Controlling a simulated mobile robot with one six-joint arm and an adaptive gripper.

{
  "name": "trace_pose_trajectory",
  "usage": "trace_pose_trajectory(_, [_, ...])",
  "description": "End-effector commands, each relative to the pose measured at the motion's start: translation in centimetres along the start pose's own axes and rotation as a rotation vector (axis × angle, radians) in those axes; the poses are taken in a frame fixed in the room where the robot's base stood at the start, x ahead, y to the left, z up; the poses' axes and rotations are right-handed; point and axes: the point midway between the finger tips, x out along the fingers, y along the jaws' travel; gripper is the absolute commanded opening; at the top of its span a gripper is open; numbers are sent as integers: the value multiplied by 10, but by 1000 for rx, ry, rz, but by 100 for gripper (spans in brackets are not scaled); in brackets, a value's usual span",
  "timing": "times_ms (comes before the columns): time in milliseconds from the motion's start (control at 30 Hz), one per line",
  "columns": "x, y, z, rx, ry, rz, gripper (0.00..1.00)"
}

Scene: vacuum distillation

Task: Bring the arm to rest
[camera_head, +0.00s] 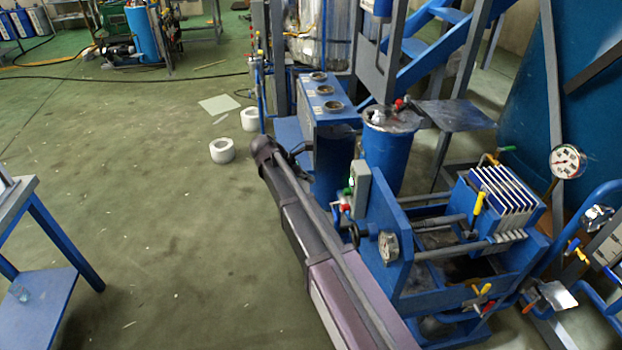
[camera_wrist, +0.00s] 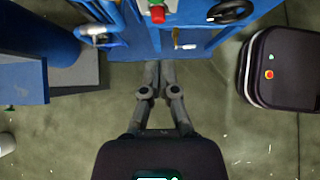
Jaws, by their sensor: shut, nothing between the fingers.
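My gripper (camera_wrist: 160,66) shows in the wrist view with its two grey fingers together and nothing between them. The fingers point towards the lower edge of a blue frame (camera_wrist: 190,46). I cannot tell whether they touch it or how far apart they are. A red knob (camera_wrist: 157,13) and a black handwheel (camera_wrist: 230,11) sit on that frame above the fingertips. In the head view my arm stretches up from the bottom middle beside the blue filter press (camera_head: 385,240); my gripper cannot be made out there.
A blue cylindrical tank (camera_head: 385,155) and a blue box with round openings (camera_head: 325,105) stand behind the press. White rings (camera_head: 222,151) lie on the floor. A blue-legged table (camera_head: 45,300) is at the left. The green floor between is open.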

Motion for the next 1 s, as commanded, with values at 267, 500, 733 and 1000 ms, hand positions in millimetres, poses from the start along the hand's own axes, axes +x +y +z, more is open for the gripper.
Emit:
trace_pose_trajectory(267, [1, 0, 0, 1, 0, 0, 0])
trace_pose_trajectory(500, [9, -14, 10, 70, 34, -13, 0])
trace_pose_trajectory(733, [32, -58, 36, 322, 150, -69, 0])
trace_pose_trajectory(1000, [58, -130, 67, 762, 329, -210, 0])
